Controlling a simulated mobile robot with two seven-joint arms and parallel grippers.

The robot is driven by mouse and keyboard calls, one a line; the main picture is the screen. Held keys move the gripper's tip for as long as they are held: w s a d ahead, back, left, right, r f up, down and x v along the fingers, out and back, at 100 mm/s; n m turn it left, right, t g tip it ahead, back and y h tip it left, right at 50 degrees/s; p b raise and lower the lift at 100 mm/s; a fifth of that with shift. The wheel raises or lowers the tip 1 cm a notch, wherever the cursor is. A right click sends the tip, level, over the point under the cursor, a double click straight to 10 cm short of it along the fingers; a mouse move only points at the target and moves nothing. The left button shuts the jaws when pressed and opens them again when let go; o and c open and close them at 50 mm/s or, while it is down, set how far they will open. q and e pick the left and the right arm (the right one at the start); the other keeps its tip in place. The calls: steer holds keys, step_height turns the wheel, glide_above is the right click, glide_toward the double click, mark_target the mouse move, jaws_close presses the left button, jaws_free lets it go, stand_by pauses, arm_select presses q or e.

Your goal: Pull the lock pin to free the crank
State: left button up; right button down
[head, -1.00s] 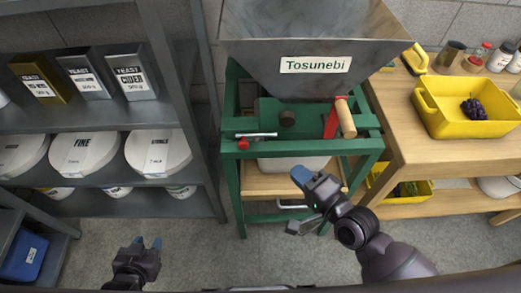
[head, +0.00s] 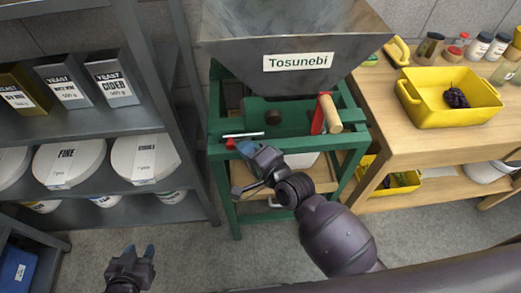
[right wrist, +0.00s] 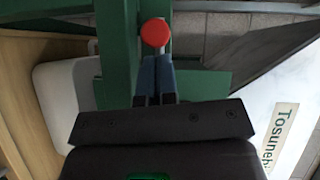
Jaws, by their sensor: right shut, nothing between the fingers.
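The green press frame (head: 222,172) stands under a grey hopper. On its top bar is the lock pin, a silver rod (head: 243,135) with a red knob (head: 230,144). The crank (head: 318,115), a red arm with a wooden handle (head: 331,114), is to the right of it. My right gripper (head: 254,152) is just right of the knob, shut and empty. In the right wrist view the red knob (right wrist: 155,33) shows just beyond the closed fingertips (right wrist: 155,62); I cannot tell whether they touch. My left gripper (head: 140,249) is low at the left, open and empty.
The hopper (head: 300,25) labelled Tosunebi overhangs the frame. A grey shelf (head: 100,134) with yeast boxes and white tubs stands at the left. A wooden bench (head: 400,128) with a yellow crate (head: 450,117) holding grapes is at the right. The floor by my left gripper is clear.

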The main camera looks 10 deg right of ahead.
steer(key=shift+w+a, duration=0.1)
steer(key=shift+a, duration=0.25)
